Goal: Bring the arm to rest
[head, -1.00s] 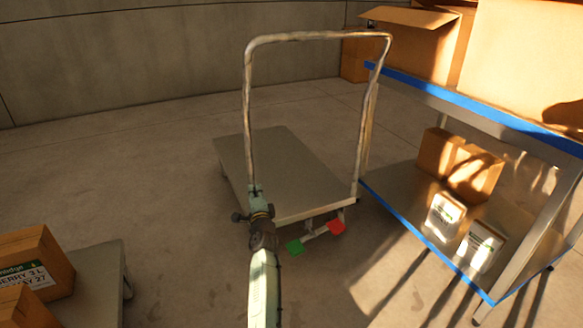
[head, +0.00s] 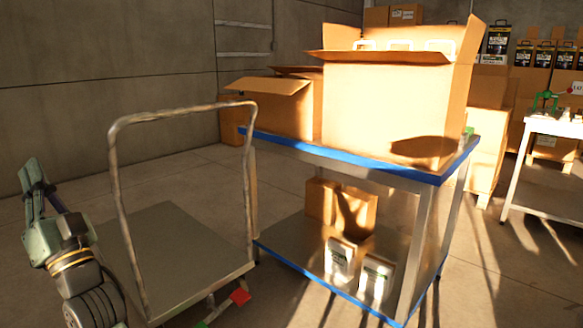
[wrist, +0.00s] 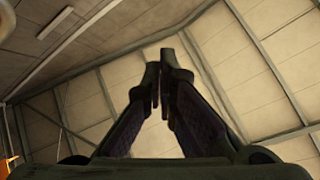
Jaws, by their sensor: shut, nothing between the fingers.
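My gripper (head: 36,172) is at the left edge of the head view, raised and pointing up, left of the trolley handle. In the wrist view its two dark fingers (wrist: 161,75) come together at the tips with nothing between them. The lower part of my arm runs out of the bottom of the head view.
A flat trolley (head: 175,255) with a tall handle (head: 115,185) stands close to my arm. Right of it is a blue-edged two-level table (head: 345,172) with open cartons (head: 390,110) on top. A white table (head: 550,125) stands far right. Open floor (head: 490,280) lies at lower right.

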